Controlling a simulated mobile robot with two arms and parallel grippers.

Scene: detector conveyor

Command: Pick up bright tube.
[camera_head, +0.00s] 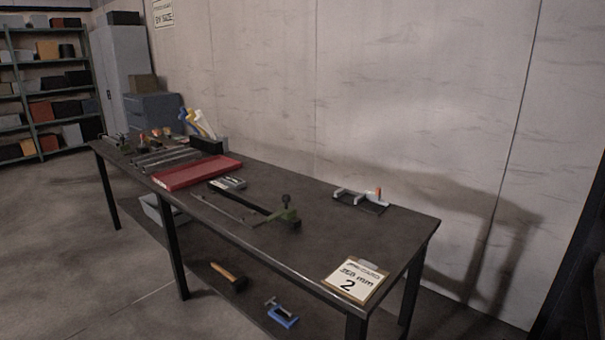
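No tube can be picked out for certain as the bright one. Several long grey metallic rods or tubes (165,159) lie side by side toward the far left end of the dark workbench (330,240). They are small and dim here, so I cannot tell which is brightest. A thin dark rod (222,208) lies near the front edge beside a black and green clamp-like tool (284,217). A small white fixture with an upright orange piece (378,193) stands at the back right. Neither of my grippers is in view.
A red tray (200,173) lies on the bench next to the rods. A sign marked 2 (352,281) is at the near right corner. The bench's right part is mostly clear. Shelves (45,90) stand far left.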

